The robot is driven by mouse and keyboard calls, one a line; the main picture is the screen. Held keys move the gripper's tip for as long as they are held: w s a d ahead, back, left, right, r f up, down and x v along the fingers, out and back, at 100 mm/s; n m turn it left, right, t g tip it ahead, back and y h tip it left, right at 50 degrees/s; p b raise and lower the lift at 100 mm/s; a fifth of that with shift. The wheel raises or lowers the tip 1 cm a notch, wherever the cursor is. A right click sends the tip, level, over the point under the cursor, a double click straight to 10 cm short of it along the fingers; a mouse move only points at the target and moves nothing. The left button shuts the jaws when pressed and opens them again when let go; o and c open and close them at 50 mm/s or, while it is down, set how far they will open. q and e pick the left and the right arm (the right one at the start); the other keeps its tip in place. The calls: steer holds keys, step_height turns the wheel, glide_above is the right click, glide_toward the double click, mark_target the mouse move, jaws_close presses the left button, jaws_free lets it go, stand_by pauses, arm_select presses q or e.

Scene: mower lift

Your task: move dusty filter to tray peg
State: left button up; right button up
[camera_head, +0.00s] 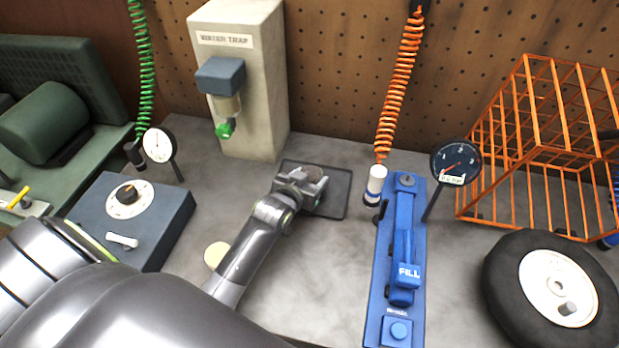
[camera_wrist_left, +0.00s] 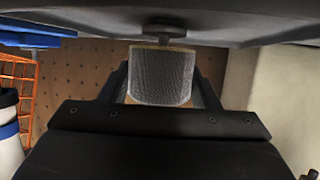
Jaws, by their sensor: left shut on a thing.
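The dusty filter is a short grey, mesh-sided cylinder with a tan rim, seen between the fingers in the left wrist view (camera_wrist_left: 161,76). In the head view only its dull brownish top (camera_head: 314,173) shows. My left gripper (camera_head: 305,185) is shut on it, over the dark tray (camera_head: 335,204). The wrist view is upside down, so the tray (camera_wrist_left: 250,22) fills its top. A dark peg (camera_wrist_left: 164,35) with a round base stands from the tray, in line with the filter's near end. I cannot tell whether the peg enters the filter. My right gripper is out of view.
The water trap housing (camera_head: 248,110) stands behind and left of the tray. A blue fill station (camera_head: 398,250) with a gauge (camera_head: 455,162) is at the right. An orange wire cage (camera_head: 540,140) and a wheel (camera_head: 550,285) lie farther right. A cream disc (camera_head: 216,254) lies on the bench.

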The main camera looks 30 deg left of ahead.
arm_select(q)
steer(key=shift+s+p, duration=0.1)
steer(key=shift+p, duration=0.25)
steer(key=shift+p, duration=0.3)
stand_by(0.6)
steer(key=shift+f+b, duration=0.4)
steer(key=shift+f, duration=0.2)
stand_by(0.3)
steer(key=o, duration=0.7)
steer(key=shift+c, duration=0.2)
